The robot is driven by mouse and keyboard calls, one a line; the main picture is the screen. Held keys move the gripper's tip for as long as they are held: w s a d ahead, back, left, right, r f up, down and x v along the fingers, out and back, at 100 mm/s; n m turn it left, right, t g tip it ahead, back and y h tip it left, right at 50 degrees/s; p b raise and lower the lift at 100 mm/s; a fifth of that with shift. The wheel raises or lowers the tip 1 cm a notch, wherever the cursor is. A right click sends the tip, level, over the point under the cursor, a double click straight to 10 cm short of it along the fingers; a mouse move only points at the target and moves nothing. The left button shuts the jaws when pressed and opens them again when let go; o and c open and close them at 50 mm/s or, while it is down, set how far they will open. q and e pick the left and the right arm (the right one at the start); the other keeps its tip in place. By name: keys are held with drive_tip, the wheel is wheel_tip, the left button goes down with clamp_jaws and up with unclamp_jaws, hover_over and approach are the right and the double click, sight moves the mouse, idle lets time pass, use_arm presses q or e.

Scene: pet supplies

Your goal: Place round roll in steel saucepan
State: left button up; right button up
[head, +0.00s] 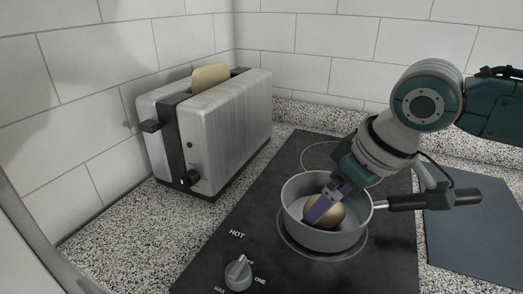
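The steel saucepan (292,224) stands on the black cooktop, with its dark handle (420,200) pointing right. The round roll (335,214), golden brown, is inside the saucepan's rim. My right gripper (318,211) reaches down into the pan from the upper right. One purple finger lies across the near left side of the roll. The other finger is hidden, so I cannot tell whether the gripper is shut on the roll. I cannot tell whether the roll rests on the pan floor. My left gripper is not in view.
A steel toaster (225,125) with a bread slice (210,75) stands left of the black cooktop (210,262). A control knob (238,272) is at the cooktop's front. A dark board (475,235) lies on the speckled counter at the right. Tiled walls close off the back.

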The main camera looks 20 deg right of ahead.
drive_tip(key=p+v, duration=0.2)
drive_tip(key=v, duration=0.9)
drive_tip(key=shift+n+y, duration=0.4)
drive_tip(key=shift+y, duration=0.1)
drive_tip(key=s+a+f, duration=0.2)
drive_tip(key=s+a, duration=0.1)
drive_tip(key=s+a+f, duration=0.1)
drive_tip(key=s+a, duration=0.2)
drive_tip(key=s+a+f, duration=0.2)
drive_tip(key=s+a, duration=0.1)
drive_tip(key=shift+a+f, duration=0.35)
drive_tip(key=s, duration=0.2)
drive_tip(key=s+d+m+h, duration=0.1)
drive_tip(key=s, duration=0.1)
drive_tip(key=s+f+m, duration=0.1)
drive_tip(key=s, duration=0.1)
drive_tip(key=shift+s+d+f+g+h, duration=0.1)
drive_tip(key=shift+s+d+g+h, duration=0.05)
drive_tip(key=shift+d+g+h, duration=0.2)
drive_tip(key=shift+s+d, duration=0.25)
drive_tip(key=shift+s, duration=0.1)
drive_tip(key=shift+d, duration=0.1)
